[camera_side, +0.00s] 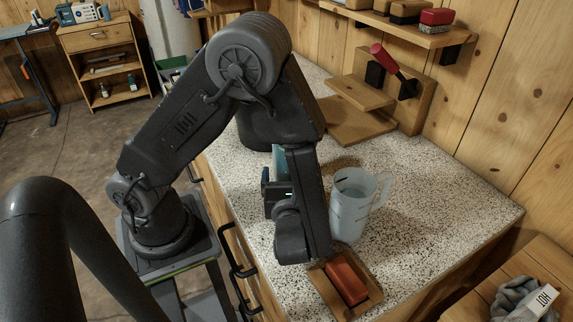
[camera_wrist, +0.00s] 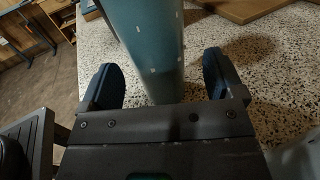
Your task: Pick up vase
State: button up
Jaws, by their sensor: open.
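The vase (camera_wrist: 150,40) is a tall, blue-grey, tapered piece with small pale flecks. In the wrist view it stands between the two fingers of my gripper (camera_wrist: 161,72), its narrow lower end nearest the palm and its top cut off by the frame. My gripper is open, with a visible gap between each dark blue fingertip and the vase. In the side view only a teal strip of the vase (camera_side: 280,160) shows behind my arm. My gripper (camera_side: 274,190) is mostly hidden there by my wrist.
A translucent measuring jug (camera_side: 355,205) stands close right of my wrist. A red block in a wooden tray (camera_side: 318,285) lies in front. A wooden stand with a red-handled tool (camera_side: 392,70) is behind. The speckled counter (camera_side: 440,190) is clear at the right.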

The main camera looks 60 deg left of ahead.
jog(key=shift+x, duration=1.95)
jog(key=shift+s+f, duration=0.1)
jog(key=shift+s, duration=0.05)
jog(key=c, duration=1.2)
